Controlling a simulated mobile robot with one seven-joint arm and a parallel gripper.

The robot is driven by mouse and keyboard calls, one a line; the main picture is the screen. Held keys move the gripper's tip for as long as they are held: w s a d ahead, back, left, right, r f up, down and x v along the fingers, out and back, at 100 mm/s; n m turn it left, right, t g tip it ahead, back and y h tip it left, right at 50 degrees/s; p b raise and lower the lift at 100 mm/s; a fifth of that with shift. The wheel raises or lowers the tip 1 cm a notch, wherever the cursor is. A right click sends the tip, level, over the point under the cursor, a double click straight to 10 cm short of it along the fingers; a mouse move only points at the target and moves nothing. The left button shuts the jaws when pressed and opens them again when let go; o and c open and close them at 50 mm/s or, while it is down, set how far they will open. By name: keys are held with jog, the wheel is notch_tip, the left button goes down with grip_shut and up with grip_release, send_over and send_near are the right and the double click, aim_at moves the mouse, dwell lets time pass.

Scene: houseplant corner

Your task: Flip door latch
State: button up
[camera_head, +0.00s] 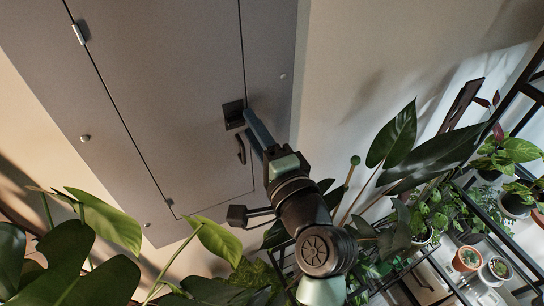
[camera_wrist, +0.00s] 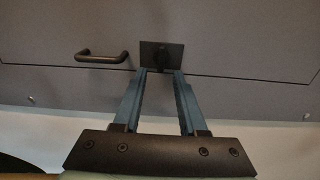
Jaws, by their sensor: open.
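The door latch (camera_head: 233,114) is a dark square plate with a raised dark part, on the edge of a grey panel door (camera_head: 160,85). In the wrist view the latch (camera_wrist: 161,57) sits at top centre, straight ahead of the fingertips. My gripper (camera_wrist: 160,76) is open, its two blue-grey fingers apart with the latch's raised part between or just beyond their tips; I cannot tell if they touch. In the head view my gripper (camera_head: 249,116) reaches the latch from the right, and its fingers overlap there. A dark curved door handle (camera_wrist: 101,57) is left of the latch.
The door handle (camera_head: 240,149) is close below the latch in the head view. A hinge (camera_head: 79,33) is on the door's far left edge. Large leaves (camera_head: 105,215) fill the lower left, and more plants (camera_head: 395,135) and a shelf with pots (camera_head: 467,258) stand at right.

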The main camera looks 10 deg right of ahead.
jog(key=b+v, duration=0.4)
jog(key=v, duration=0.7)
jog(key=shift+s, duration=0.25)
jog(key=shift+r, duration=0.1)
jog(key=w+a+r+n+t+h+b, duration=0.1)
jog(key=w+r+n+t, duration=0.15)
jog(key=r+n, duration=0.45)
jog(key=w+a+r+n+t+h+b, duration=0.1)
jog(key=a+r+n+t+h, duration=0.15)
jog(key=r, duration=0.75)
jog(key=s+a+r+n+t+h+b, duration=0.1)
jog(key=s+r+n+t, duration=0.4)
jog(key=r, duration=0.8)
jog(key=shift+s+a+r+h, duration=0.3)
jog(key=shift+s+a+h, duration=0.2)
jog(key=shift+s+h, duration=0.05)
jog(key=shift+f, duration=0.1)
